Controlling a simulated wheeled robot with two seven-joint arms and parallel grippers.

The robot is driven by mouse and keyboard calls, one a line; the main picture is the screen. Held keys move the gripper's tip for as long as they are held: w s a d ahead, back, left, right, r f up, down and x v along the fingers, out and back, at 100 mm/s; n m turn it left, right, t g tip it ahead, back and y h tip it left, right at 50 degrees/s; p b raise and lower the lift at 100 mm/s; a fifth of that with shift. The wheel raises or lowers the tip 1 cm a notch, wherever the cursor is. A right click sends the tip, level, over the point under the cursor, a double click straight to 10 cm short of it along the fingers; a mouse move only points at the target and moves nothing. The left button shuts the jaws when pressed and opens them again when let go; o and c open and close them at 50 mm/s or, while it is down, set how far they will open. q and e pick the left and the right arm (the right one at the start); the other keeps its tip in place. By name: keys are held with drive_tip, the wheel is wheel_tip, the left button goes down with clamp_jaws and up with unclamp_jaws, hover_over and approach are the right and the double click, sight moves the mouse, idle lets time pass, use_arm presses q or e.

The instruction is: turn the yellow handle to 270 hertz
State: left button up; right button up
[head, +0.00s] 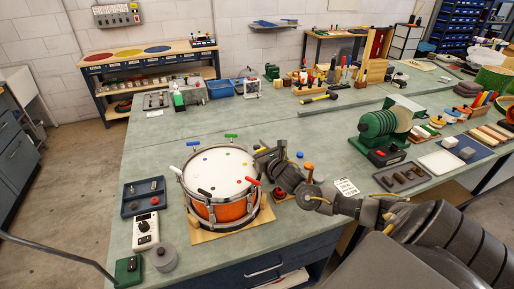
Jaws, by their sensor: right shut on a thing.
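An orange drum (206,209) with a white head (218,168) and metal rims stands on the bench. Coloured handles sit around its rim: green (231,136), blue (193,144), white (175,170), black (205,192) and red (252,181). The yellow handle (261,150) is at the right rear of the rim, mostly covered by my right gripper (262,154). That gripper is shut on it, its arm reaching in from the right. A white meter (146,230) stands left of the drum; its reading is too small to tell. My left gripper is not in view.
A dark tray (143,197) lies left of the drum, with a grey round thing (162,257) and a green box (128,271) near the front edge. An orange-topped tool (309,168) and a green ribbed machine (384,126) stand to the right.

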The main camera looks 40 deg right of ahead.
drive_tip(key=shift+r, duration=0.1)
drive_tip(key=o, duration=1)
drive_tip(key=s+a+b, duration=0.1)
drive_tip(key=s+b, duration=0.2)
drive_tip(key=s, duration=0.7)
drive_tip(key=shift+s+a, duration=0.15)
drive_tip(key=shift+s, duration=0.2)
drive_tip(key=shift+a, duration=0.1)
